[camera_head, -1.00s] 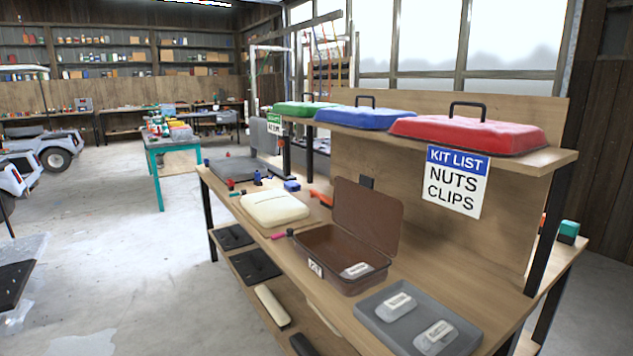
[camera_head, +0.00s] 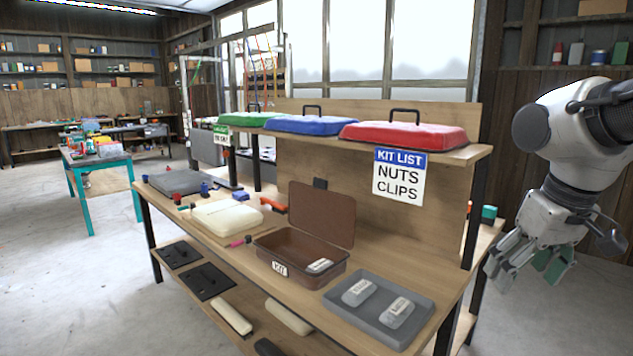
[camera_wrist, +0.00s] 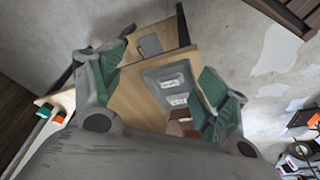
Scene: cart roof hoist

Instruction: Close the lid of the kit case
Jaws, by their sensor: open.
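The brown kit case (camera_head: 290,262) stands on the wooden workbench with its lid (camera_head: 321,214) raised upright at the back. A white packet (camera_head: 319,266) lies inside it, and a KIT label is on its front. In the wrist view a small part of the brown case (camera_wrist: 182,129) shows between the fingers. My gripper (camera_head: 530,262) hangs at the right of the head view, beyond the bench's right end and apart from the case. Its green-padded fingers (camera_wrist: 162,95) are spread open with nothing between them.
A grey tray (camera_head: 415,325) with two white packets sits right of the case. A cream case (camera_head: 228,217) lies to its left. A shelf with red (camera_head: 405,134), blue and green lids overhangs the bench back. A KIT LIST sign (camera_head: 399,176) hangs from it. The floor at left is open.

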